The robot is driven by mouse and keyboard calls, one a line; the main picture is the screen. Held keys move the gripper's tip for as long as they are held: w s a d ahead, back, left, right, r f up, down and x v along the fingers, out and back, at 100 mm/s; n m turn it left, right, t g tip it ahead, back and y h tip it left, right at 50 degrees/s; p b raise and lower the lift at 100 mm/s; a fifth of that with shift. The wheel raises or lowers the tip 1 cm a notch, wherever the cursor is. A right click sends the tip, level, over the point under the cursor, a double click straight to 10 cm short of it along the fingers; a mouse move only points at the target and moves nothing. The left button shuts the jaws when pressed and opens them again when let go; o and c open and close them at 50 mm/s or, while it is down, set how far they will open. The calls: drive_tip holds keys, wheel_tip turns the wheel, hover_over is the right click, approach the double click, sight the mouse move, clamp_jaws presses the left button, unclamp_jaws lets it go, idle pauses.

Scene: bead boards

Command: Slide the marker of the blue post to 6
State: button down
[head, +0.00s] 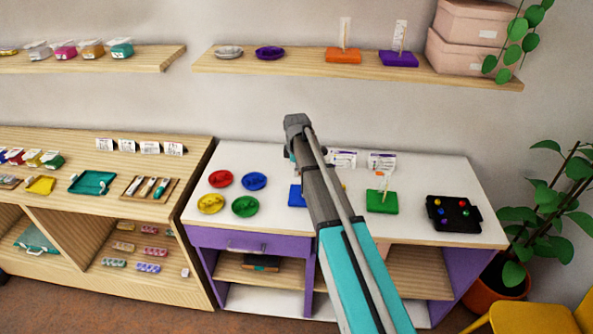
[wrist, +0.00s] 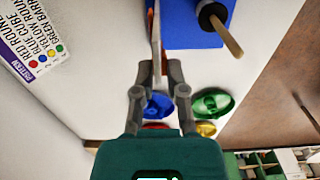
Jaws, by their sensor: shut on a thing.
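The blue post's base (wrist: 190,28) is at the top of the wrist view, with a wooden rod (wrist: 228,38) carrying a dark bead (wrist: 211,14). A thin pale strip with an orange-red edge (wrist: 156,38) stands along the base's left side. My gripper (wrist: 159,72) is shut at the near end of this strip. The small piece between the fingertips, seemingly the marker, is mostly hidden, and its number cannot be read. In the head view the blue base (head: 295,195) shows partly left of my arm, which hides the rest and the fingertips.
Red (head: 220,179), blue (head: 254,181), yellow (head: 211,204) and green (head: 245,206) dishes lie left of the blue base. A green base with a post (head: 382,202) and a black bead tray (head: 453,214) are to the right. Pattern cards (head: 382,161) stand behind.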

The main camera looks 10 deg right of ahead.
drive_tip(key=shift+f, duration=0.15)
drive_tip(key=c, duration=0.6)
unclamp_jaws()
wheel_tip(320, 180, up, 17)
drive_tip(key=p, duration=1.7)
drive_tip(key=s+d+f+m+b, duration=0.2)
drive_tip(key=s+f+m+b, duration=0.5)
drive_tip(key=s+f+b, duration=0.6)
drive_tip(key=s+d+f+m+b, duration=0.2)
drive_tip(key=s+f+m+b, duration=0.6)
drive_tip(key=s+f+b, duration=0.6)
drive_tip(key=shift+s, duration=0.25)
idle(0.6)
drive_tip(key=shift+f, duration=0.1)
wheel_tip(320, 180, up, 6)
drive_tip(key=p, duration=0.5)
drive_tip(key=shift+f, duration=0.1)
